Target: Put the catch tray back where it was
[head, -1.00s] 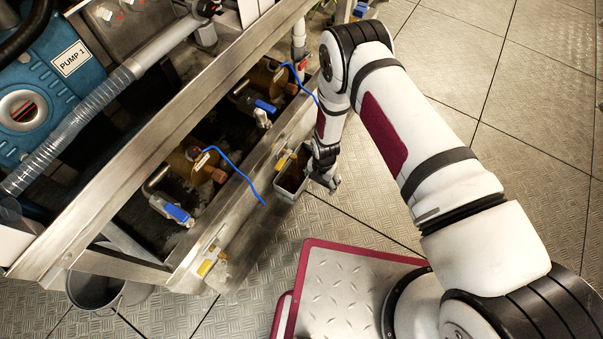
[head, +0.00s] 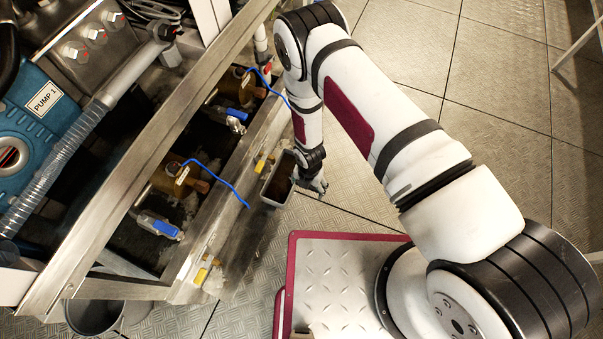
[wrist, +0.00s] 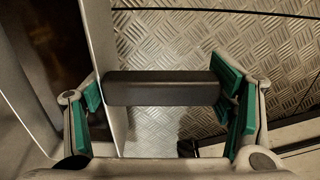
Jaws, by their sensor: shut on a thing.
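The catch tray (head: 264,194) is a small grey open box with a brown inside. In the head view it is beside the lower outer beam of the pump frame, near a yellow-handled valve (head: 262,161). My gripper (head: 318,184) is at its right side, partly hidden by my wrist. The tray's pale wall (wrist: 101,35) and brown inside show at the left. I cannot tell whether the tray touches the beam or what is under it.
The metal pump frame (head: 150,140) carries blue-handled valves (head: 160,226) and a loose blue cable (head: 228,180). A grey bucket (head: 95,317) stands at its lower left. The patterned floor (head: 470,120) at the right is open.

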